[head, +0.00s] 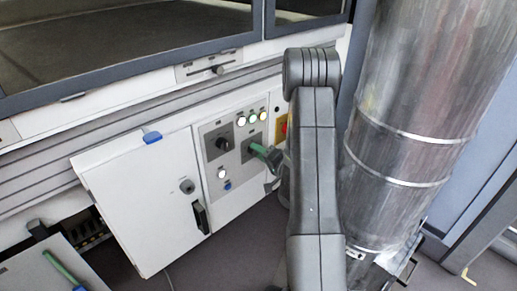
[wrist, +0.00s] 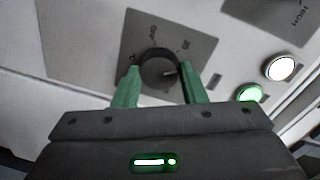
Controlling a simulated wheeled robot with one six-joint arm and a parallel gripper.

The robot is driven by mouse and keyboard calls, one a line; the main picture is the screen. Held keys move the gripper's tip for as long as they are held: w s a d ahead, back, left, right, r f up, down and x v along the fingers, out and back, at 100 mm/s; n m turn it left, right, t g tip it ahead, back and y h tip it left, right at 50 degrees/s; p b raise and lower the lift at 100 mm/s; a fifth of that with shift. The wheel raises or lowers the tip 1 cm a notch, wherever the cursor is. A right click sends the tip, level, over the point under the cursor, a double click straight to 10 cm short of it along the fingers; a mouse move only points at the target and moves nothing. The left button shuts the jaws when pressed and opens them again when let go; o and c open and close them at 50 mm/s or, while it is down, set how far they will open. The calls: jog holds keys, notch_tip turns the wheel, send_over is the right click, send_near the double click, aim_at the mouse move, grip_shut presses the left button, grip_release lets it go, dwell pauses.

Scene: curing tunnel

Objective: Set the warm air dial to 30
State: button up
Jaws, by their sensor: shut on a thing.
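A black round dial (wrist: 158,66) sits on a grey plate (wrist: 197,50) in the wrist view.
Lit buttons (head: 252,118) line the panel above the dials; a white button (head: 221,174) and a blue one sit below. A cabinet door (head: 150,200) with a black handle is at left. A large metal duct (head: 405,120) stands close right of my arm.

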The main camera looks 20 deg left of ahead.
jog(key=shift+o, duration=0.2)
jog(key=m+g+p, duration=0.1)
jog(key=m+p, duration=0.2)
jog(key=m, duration=0.2)
jog(key=shift+s+a+r+m, duration=0.1)
jog(key=shift+m, duration=0.3)
jog(key=shift+y, duration=0.3)
jog(key=shift+c, duration=0.2)
jog(key=o, duration=1)
jog(key=v, duration=1.3)
jog(key=shift+s+d+r, duration=0.15)
jog(key=shift+s+d, duration=0.15)
jog(key=shift+d, duration=0.05)
